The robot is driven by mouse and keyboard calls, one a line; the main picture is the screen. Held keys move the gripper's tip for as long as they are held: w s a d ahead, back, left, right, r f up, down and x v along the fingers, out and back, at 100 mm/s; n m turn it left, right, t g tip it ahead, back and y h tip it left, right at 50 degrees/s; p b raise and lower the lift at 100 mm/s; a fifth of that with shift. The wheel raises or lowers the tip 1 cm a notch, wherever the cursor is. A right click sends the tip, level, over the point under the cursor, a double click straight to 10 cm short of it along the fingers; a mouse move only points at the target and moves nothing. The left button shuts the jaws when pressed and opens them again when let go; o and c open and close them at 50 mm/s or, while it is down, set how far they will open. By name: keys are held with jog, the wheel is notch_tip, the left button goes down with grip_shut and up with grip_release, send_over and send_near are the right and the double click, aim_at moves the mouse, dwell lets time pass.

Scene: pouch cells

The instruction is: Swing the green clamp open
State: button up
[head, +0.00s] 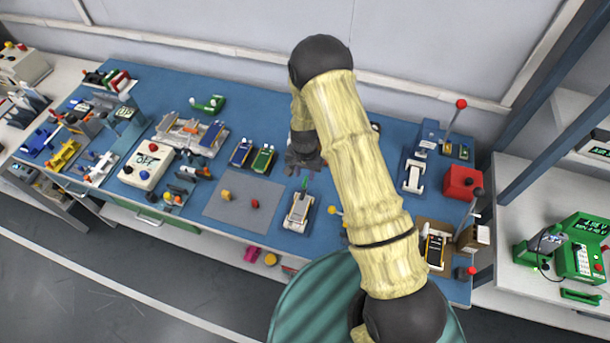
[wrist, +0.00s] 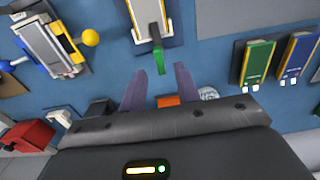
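The green clamp shows as a green lever (wrist: 158,58) on the near end of a pale metal plate on a dark base (wrist: 176,36) in the wrist view. In the head view the green lever (head: 304,184) sticks up at the back end of the pale fixture (head: 298,210). My gripper (head: 303,166) is just behind the lever, above the blue bench. In the wrist view my gripper (wrist: 161,70) is open, its two fingers apart and empty, with the lever tip near the gap between them. I cannot tell whether either finger touches the lever.
Green and blue pouch cells (wrist: 257,62) lie on dark plates beside the fixture. A fixture with a yellow knob (wrist: 91,38) stands on its other side. An orange block (wrist: 168,101) is close behind the fingers. A grey mat (head: 243,205) lies left of the fixture.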

aim_at(305, 180)
jog(key=shift+f+p, duration=0.35)
jog(key=shift+f, duration=1.35)
grip_shut()
